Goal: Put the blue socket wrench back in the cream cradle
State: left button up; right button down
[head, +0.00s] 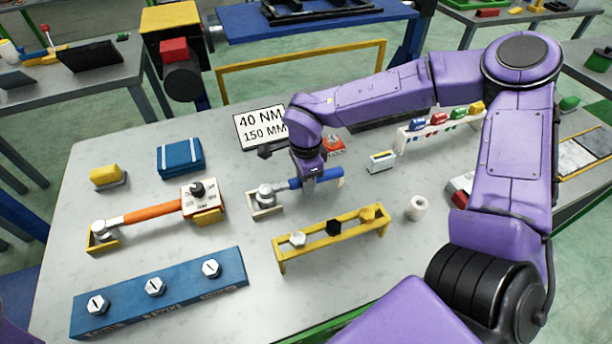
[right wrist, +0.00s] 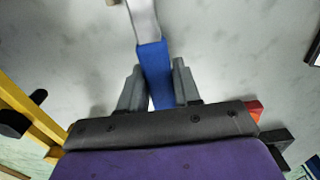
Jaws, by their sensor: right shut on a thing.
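The blue socket wrench (head: 326,176) has a blue handle and a grey ratchet head at its left end. My right gripper (head: 309,181) is shut on the blue handle, and the right wrist view shows the handle (right wrist: 154,66) between the two grey fingers (right wrist: 157,88). The cream cradle (head: 267,213) stands on the table under the wrench's head. The head is at or just above the cradle; I cannot tell whether it rests in it. My left gripper is not in view.
An orange wrench (head: 150,212) lies to the left in a yellow cradle. A yellow rack (head: 330,241) with several sockets stands in front. A sign (head: 262,126) reading 40 NM, 150 MM stands behind. A blue bolt block (head: 160,300) is at front left. A white roll (head: 416,208) stands right.

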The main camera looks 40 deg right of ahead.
jog(key=shift+p, duration=0.5)
jog(key=shift+w, duration=0.1)
dwell(0.3)
jog(key=shift+c, duration=1.2)
grip_release()
jog(key=shift+r, duration=0.2)
notch_tip(320, 180, up, 8)
jog(key=p, duration=0.8)
jog(key=shift+p, duration=0.4)
jog(key=shift+f, duration=0.1)
